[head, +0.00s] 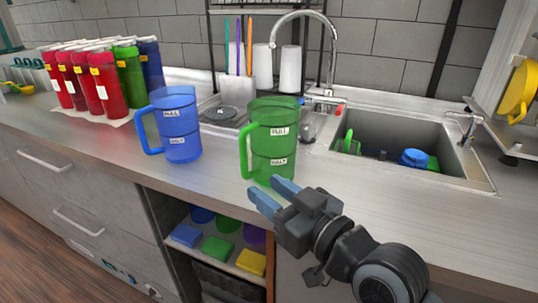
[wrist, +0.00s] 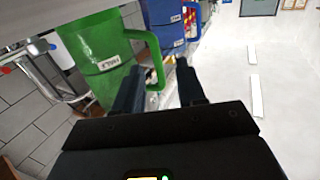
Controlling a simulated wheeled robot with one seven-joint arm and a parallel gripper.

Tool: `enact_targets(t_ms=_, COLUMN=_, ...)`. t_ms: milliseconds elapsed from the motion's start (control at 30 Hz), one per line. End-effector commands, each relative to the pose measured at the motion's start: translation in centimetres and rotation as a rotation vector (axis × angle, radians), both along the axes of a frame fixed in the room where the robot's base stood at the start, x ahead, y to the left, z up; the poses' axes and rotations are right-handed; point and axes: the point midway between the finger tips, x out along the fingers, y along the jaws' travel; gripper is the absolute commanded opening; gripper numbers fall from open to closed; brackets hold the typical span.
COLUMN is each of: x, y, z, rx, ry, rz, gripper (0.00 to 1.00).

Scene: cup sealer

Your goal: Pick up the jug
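A green jug (head: 272,140) with white labels stands upright on the counter in the head view, its handle (head: 244,152) pointing left. A blue jug (head: 178,125) of the same kind stands to its left. My gripper (head: 270,193) is open and empty, in front of the green jug's base and near the counter's front edge. In the wrist view the green jug (wrist: 92,55) is at upper left, and its handle (wrist: 155,55) shows ahead of the gap between my open fingers (wrist: 160,88). The blue jug (wrist: 170,28) is beyond. I cannot tell whether a finger touches the handle.
A sink (head: 385,140) with a faucet (head: 325,50) lies right of the green jug. A rack with white cups (head: 290,70) stands behind it. Red, green and blue bottles (head: 100,85) stand at left. An open shelf (head: 215,255) with coloured items is below the counter.

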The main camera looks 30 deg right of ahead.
Motion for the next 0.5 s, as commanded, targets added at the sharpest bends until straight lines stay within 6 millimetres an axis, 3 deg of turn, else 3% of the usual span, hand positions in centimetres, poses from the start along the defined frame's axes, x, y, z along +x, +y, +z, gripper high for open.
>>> enact_targets(t_ms=500, x=4.7, y=0.4, z=1.2, rx=-0.001, ry=-0.011, rz=0.013, gripper=0.4)
